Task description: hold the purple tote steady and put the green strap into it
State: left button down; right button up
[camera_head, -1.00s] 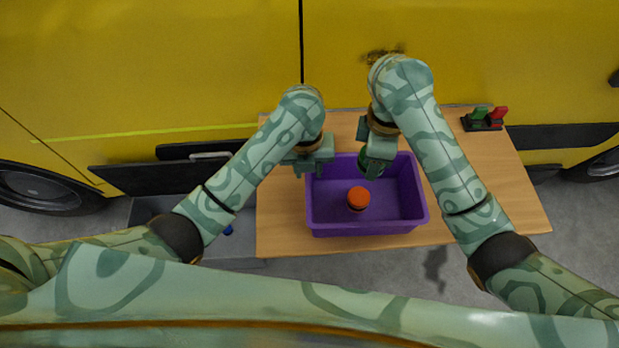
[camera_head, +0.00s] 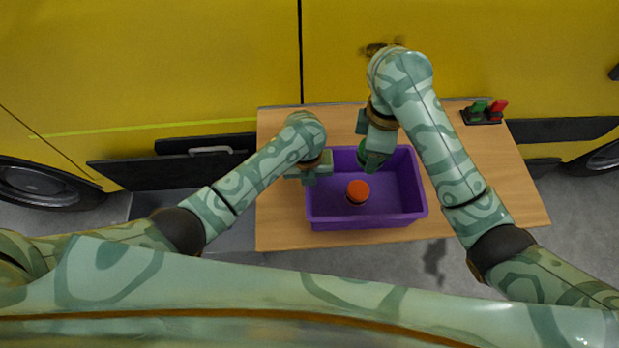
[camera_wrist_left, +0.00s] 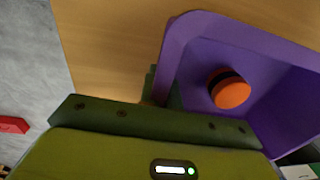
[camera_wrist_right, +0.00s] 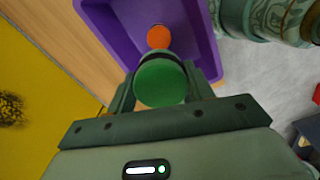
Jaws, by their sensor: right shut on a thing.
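The purple tote (camera_head: 410,208) stands upright on the wooden table. An orange roll with a dark band (camera_head: 358,190) lies inside it. My left gripper (camera_head: 318,178) is at the tote's left wall. In the left wrist view its narrow-set fingers (camera_wrist_left: 162,88) straddle that wall, close against it. My right gripper (camera_head: 374,162) is over the tote's back part. In the right wrist view it is shut on the green strap (camera_wrist_right: 160,82), a round roll between its fingers. In the head view my right gripper hides most of the strap.
A black holder with a green and a red piece (camera_head: 485,111) stands at the table's back right. The table (camera_head: 500,190) is clear right of the tote. A yellow vehicle (camera_head: 200,60) stands close behind. A grey bin (camera_head: 245,230) is on the left.

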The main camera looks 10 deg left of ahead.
jog(key=shift+f, duration=6.5)
jog(key=o, duration=1.2)
notch_tip(320, 180, up, 12)
pick_arm(q)
jog(key=c, duration=1.5)
grip_release()
jog(key=shift+c, duration=0.2)
jog(key=shift+r, duration=0.1)
